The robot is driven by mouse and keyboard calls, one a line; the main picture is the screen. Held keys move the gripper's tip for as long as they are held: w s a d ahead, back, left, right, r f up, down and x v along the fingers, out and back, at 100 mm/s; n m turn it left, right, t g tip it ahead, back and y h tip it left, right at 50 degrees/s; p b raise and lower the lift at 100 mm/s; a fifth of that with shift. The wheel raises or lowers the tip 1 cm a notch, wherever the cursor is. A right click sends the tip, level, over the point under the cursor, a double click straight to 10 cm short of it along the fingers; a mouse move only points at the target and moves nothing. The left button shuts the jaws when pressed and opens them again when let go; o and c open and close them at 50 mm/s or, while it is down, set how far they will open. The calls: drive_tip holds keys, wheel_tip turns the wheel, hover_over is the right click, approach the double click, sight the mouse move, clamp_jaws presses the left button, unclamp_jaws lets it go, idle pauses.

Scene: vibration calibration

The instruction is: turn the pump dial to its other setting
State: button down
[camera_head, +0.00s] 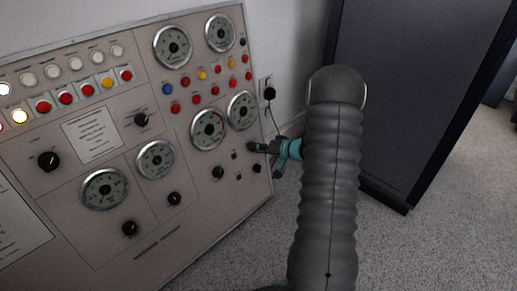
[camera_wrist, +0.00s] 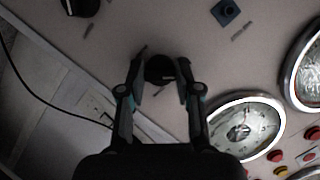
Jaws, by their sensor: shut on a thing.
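My gripper (camera_head: 271,149) reaches the right edge of the control panel (camera_head: 190,267), seen from the side in the head view. In the wrist view my gripper (camera_wrist: 160,72) has its two fingers on either side of a round black dial (camera_wrist: 160,68) and is shut on it. The dial's pointer mark is hidden, so its setting cannot be read. I cannot read any label that tells which dial is the pump dial. In the head view the gripped dial is mostly hidden by the fingers.
Gauges (camera_head: 241,110) sit above the gripped dial. Other black knobs (camera_head: 218,172) and a small switch (camera_wrist: 225,12) are close by. A wall outlet with a black plug (camera_head: 269,94) is right of the panel. A dark cabinet (camera_head: 420,90) stands behind my arm.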

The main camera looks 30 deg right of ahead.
drive_tip(key=c, duration=0.8)
unclamp_jaws()
drive_tip(key=v, duration=1.2)
